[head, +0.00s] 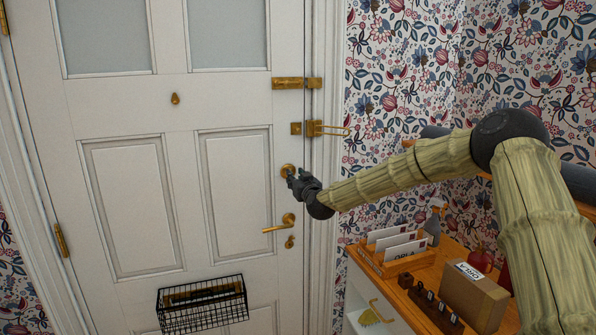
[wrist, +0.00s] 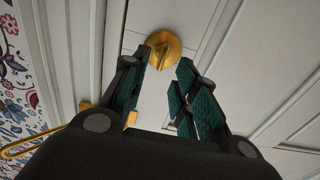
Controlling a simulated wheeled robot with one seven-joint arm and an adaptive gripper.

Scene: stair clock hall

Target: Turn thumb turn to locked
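The thumb turn is a round brass plate with a raised bar across it (wrist: 166,50); in the wrist view it sits just beyond my fingertips. In the head view the brass thumb turn (head: 287,170) is on the white door, above the lever handle, partly behind my gripper (head: 291,180). In the wrist view my gripper (wrist: 166,72) is open, with two green-padded fingers apart and nothing between them. The turn's bar looks near the gap between the tips; I cannot tell whether either finger touches it.
The door (head: 150,120) carries a brass bolt (head: 292,83), a door guard (head: 315,129), a lever handle (head: 280,224) and a wire basket (head: 202,304). A wooden cabinet at right holds a letter rack (head: 392,262), a cardboard box (head: 474,295) and a spray bottle (head: 433,225).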

